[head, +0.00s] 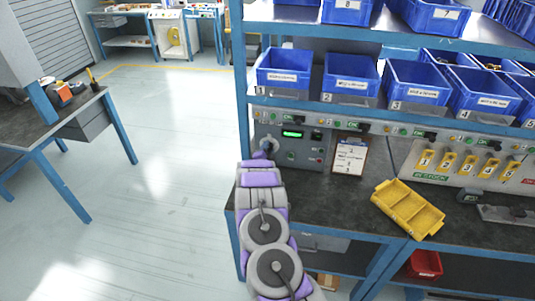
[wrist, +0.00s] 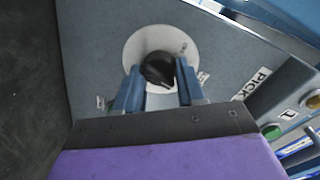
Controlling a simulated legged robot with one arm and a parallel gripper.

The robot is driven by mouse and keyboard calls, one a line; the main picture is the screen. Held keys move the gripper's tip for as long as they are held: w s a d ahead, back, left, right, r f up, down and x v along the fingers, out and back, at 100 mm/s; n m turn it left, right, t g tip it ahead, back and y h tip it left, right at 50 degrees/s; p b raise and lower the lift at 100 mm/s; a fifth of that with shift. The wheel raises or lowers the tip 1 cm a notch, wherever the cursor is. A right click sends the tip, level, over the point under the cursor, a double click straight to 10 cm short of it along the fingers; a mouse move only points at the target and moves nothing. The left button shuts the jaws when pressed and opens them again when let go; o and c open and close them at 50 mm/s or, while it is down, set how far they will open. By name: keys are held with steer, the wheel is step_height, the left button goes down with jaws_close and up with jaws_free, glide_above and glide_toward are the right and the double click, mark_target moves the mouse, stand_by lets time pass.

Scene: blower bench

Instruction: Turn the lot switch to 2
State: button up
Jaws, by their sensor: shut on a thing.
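The lot switch is a black knob (wrist: 158,70) on a pale round dial plate, which is set in a grey panel. In the wrist view my gripper (wrist: 158,82) has its two blue fingers on either side of the knob, shut on it. The knob's pointer leans toward the lower right in that view. Small labels sit around the dial, too small to read. In the head view my gripper (head: 262,153) reaches the left end of the control box (head: 295,146), and my arm hides most of the knob there.
The control box has a lit green display (head: 292,134). A clipboard (head: 350,157) stands right of it, and a yellow tray (head: 408,209) lies on the dark bench. Blue bins (head: 284,70) line the shelf above. A blue shelf post (head: 241,90) rises close to my gripper. The floor at left is open.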

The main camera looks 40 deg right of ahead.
steer(key=shift+s+d+f+m+b, duration=0.2)
steer(key=shift+m+b, duration=0.2)
steer(key=shift+m, duration=0.2)
steer(key=o, duration=1)
steer(key=shift+o, duration=0.2)
steer(key=shift+a+r, duration=0.1)
steer(key=shift+a, duration=0.05)
steer(key=shift+s+a+r, duration=0.1)
steer(key=shift+s+a, duration=0.25)
steer(key=shift+a, duration=0.15)
steer(key=f+p+v, duration=0.1)
steer(key=p+v, duration=0.1)
steer(key=v, duration=1.3)
steer(key=shift+s+a+r+p, duration=0.2)
steer(key=shift+s+r+p, duration=0.15)
steer(key=shift+s+r, duration=0.05)
